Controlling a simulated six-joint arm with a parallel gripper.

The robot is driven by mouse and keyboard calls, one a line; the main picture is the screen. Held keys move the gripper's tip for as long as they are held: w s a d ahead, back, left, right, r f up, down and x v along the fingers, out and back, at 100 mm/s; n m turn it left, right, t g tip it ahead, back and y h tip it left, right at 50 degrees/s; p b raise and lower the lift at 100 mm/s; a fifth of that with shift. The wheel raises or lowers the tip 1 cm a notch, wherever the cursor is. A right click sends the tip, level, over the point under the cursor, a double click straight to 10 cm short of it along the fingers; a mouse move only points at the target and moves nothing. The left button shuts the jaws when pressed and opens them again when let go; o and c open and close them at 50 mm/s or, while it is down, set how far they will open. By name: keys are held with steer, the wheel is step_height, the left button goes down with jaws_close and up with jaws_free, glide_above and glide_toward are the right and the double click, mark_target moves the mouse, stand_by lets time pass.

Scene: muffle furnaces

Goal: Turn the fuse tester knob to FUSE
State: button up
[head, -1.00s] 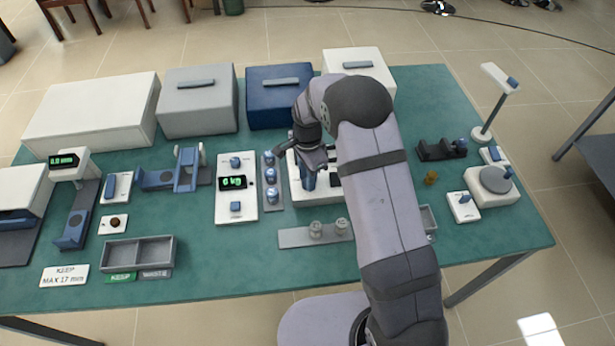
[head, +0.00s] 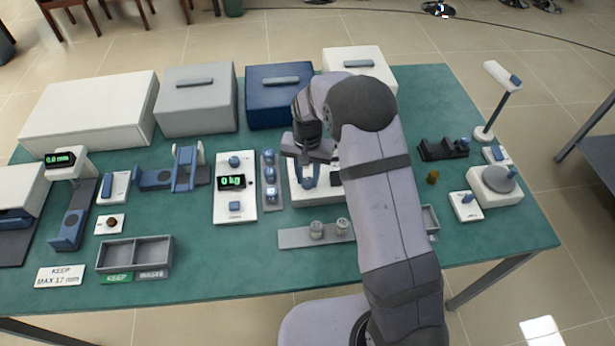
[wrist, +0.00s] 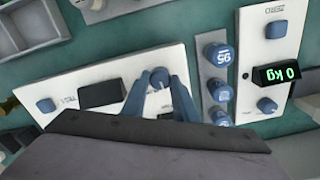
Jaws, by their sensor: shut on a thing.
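The tester is a white box (head: 308,197) in the middle of the table, partly hidden behind my arm in the head view. In the wrist view its white top (wrist: 128,68) carries a dark display (wrist: 101,92), a blue knob (wrist: 45,105) at the left end and another blue knob (wrist: 159,77) near the right end. My gripper (wrist: 160,84) has its two blue fingers on either side of the right-hand knob, shut on it. In the head view my gripper (head: 308,182) is down at the box. The knob's pointer and its labels are too small to read.
Blue-topped weights (wrist: 217,58) stand on a grey strip close beside the tester. Beyond them is a white scale (head: 235,210) reading 0 kg. A grey holder (head: 290,238) with two metal jars lies in front, and a black stand (head: 440,150) is to the right.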

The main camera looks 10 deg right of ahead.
mark_target(307, 180)
steer(key=n, duration=0.6)
steer(key=shift+b, duration=0.3)
stand_by(0.4)
steer(key=o, duration=1.1)
steer(key=shift+c, duration=0.2)
steer(key=shift+r, duration=0.1)
steer(key=shift+r+b, duration=1.1)
steer(key=shift+r, duration=2.55)
